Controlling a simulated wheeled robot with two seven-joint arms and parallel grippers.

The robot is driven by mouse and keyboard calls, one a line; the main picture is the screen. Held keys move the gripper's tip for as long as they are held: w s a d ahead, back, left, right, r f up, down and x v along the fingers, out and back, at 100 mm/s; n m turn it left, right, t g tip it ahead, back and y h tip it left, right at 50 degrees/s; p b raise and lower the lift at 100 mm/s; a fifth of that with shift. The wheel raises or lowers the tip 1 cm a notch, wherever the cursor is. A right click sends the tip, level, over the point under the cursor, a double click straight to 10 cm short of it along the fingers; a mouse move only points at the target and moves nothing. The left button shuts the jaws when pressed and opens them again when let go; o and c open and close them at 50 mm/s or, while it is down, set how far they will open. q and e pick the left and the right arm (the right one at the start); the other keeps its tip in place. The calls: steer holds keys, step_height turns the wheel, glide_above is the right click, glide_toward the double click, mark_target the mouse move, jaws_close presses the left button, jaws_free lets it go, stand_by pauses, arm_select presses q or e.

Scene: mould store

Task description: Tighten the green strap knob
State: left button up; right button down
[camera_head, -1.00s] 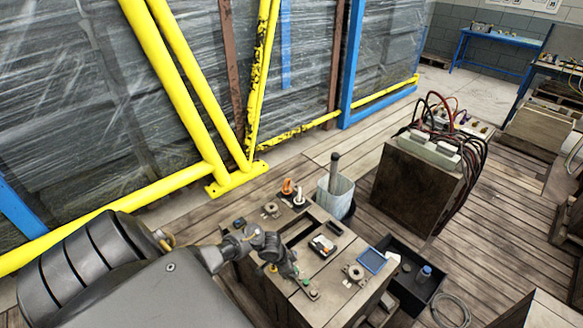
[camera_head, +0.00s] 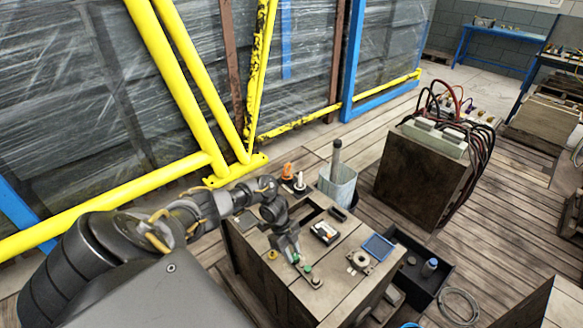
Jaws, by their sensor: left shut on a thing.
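The green strap knob (camera_head: 296,259) sits near the front of the wooden crate top, on a small strap fitting (camera_head: 316,282). A second dark green spot shows just right of it, and I cannot tell whether it belongs to the same knob. My left gripper (camera_head: 293,254) comes down from above and is shut on the green strap knob, with its fingers partly hiding it. My right gripper is not in view.
The crate top (camera_head: 333,273) also carries a yellow knob (camera_head: 272,255), a black-and-white box (camera_head: 324,233), a round metal fitting (camera_head: 360,260) and a blue tray (camera_head: 379,246). Orange and white pieces stand behind, beside a bucket (camera_head: 340,188). A black bin (camera_head: 416,280) stands right.

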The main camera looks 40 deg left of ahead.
arm_select(q)
steer(key=m+b, duration=0.1)
steer(key=m+g+b, duration=0.1)
steer(key=m+b, duration=0.1)
steer(key=shift+w+f+m+b, duration=0.2)
steer(key=shift+w+m+b, duration=0.05)
steer(key=shift+m+b, duration=0.1)
steer(key=shift+r+m+g+b, duration=0.1)
steer(key=shift+m+g+b, duration=0.45)
steer(key=shift+m, duration=0.4)
steer(key=shift+w+d+m+g, duration=0.1)
steer(key=shift+m+g, duration=0.15)
steer(key=shift+m, duration=0.55)
steer(key=shift+b, duration=0.3)
steer(key=o, duration=1)
steer(key=shift+r, duration=0.1)
